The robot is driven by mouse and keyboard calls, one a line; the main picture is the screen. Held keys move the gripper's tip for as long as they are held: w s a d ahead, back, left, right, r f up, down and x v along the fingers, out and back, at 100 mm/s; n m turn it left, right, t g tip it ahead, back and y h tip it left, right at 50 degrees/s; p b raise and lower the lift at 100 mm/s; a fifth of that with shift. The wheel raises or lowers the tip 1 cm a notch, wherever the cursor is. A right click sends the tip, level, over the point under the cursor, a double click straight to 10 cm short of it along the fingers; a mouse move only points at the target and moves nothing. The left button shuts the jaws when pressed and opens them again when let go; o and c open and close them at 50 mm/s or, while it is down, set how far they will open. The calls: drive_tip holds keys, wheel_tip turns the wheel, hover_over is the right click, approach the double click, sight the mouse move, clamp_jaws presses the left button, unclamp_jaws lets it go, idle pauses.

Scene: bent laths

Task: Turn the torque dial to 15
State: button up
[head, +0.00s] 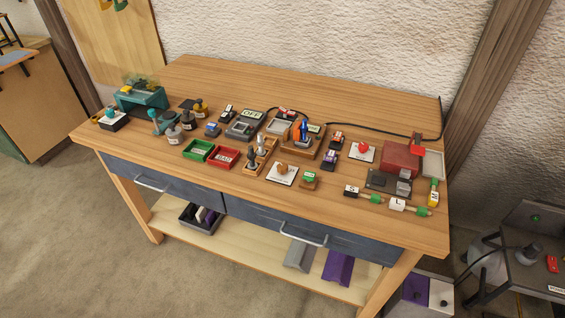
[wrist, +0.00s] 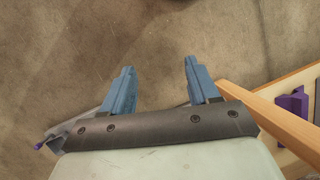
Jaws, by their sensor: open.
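Several knobs on pale plates stand on the wooden workbench (head: 330,200) in the head view. An orange knob (head: 282,169) is near the front middle, a red knob (head: 362,147) is right of centre, and a teal knob (head: 111,113) is at the left end. Their markings are too small to read, so I cannot tell which is the torque dial or what it is set to. My gripper (wrist: 157,75) shows only in the wrist view. Its two blue fingers are apart with nothing between them, over the brown floor beside the bench.
Red and green trays (head: 223,158), a red box (head: 401,158) and a teal machine (head: 141,97) crowd the bench top. A black cable (head: 375,132) runs along its back. The bench's leg (wrist: 270,110) and lower shelf lie right of my fingers.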

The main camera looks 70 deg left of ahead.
drive_tip(key=w+a+r+n+t, duration=0.3)
drive_tip(key=w+a+r+n, duration=0.4)
drive_tip(key=w+a+r, duration=1.1)
drive_tip(key=w+a+r+n+t, duration=0.1)
drive_tip(key=w+a+r+n, duration=0.1)
drive_tip(key=a+r, duration=0.55)
drive_tip(key=w+a+r+n+y, duration=0.15)
drive_tip(key=a+r, duration=0.25)
drive_tip(key=r, duration=0.6)
drive_tip(key=w+a+r+n+t, duration=0.1)
drive_tip(key=w+a+r+n, duration=0.15)
drive_tip(key=a+r, duration=0.45)
drive_tip(key=s+a+r+n, duration=0.2)
drive_tip(key=s+a+r, duration=0.3)
drive_tip(key=a+r, duration=0.1)
wheel_tip(320, 180, up, 5)
drive_tip(key=n, duration=1)
hover_over(283, 166)
drive_tip(key=shift+g+h, duration=0.35)
drive_tip(key=shift+g, duration=0.05)
wheel_tip(283, 166, down, 13)
drive_tip(key=shift+a+r, duration=0.1)
drive_tip(key=shift+r, duration=0.1)
